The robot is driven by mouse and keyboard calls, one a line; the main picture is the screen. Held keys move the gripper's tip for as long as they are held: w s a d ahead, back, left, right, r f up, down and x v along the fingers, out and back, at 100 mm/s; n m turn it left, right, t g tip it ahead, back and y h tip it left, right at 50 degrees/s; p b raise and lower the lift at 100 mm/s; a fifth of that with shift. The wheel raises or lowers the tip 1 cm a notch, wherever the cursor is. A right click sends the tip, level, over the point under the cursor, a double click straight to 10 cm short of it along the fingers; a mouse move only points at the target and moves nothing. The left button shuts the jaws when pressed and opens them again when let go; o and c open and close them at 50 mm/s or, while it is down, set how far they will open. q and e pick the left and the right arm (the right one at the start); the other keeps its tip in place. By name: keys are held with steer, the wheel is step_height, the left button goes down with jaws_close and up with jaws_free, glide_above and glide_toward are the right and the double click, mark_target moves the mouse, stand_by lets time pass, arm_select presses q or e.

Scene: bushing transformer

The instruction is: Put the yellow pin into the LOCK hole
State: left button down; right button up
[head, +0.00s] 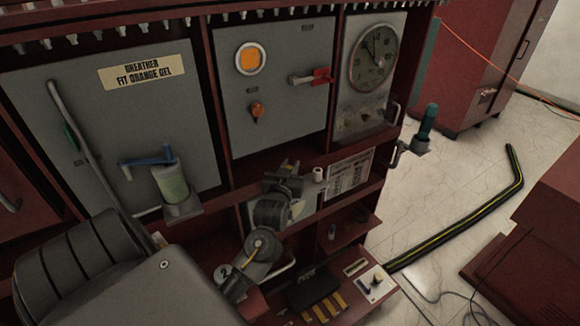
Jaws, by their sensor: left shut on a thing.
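My left gripper (290,173) is at the middle of the red cabinet, in front of the ledge below the grey panels. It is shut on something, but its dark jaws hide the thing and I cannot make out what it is. I cannot pick out the yellow pin anywhere in the head view. No LOCK label is readable, so I cannot tell where the LOCK hole is. A small white cylinder (318,174) is just right of the jaws; I cannot tell whether they touch. My right gripper is not in view.
The middle panel (280,135) has an orange lamp, an orange knob and a red-ended handle (312,77). A round gauge (375,58) is to its right. A breather jar (172,183) is at left. A black pouch with yellow strips (318,298) and a small white plate (374,283) are low down.

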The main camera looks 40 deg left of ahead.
arm_select(q)
steer(key=shift+f+b, duration=0.3)
steer(key=shift+f, duration=0.3)
steer(key=c, duration=1.2)
jaws_free()
steer(key=shift+r, duration=0.1)
steer(key=shift+s, duration=0.1)
steer(key=shift+s+d, duration=0.25)
steer(key=shift+s, duration=0.05)
steer(key=shift+b+v, duration=1.25)
steer(key=shift+v, duration=3.7)
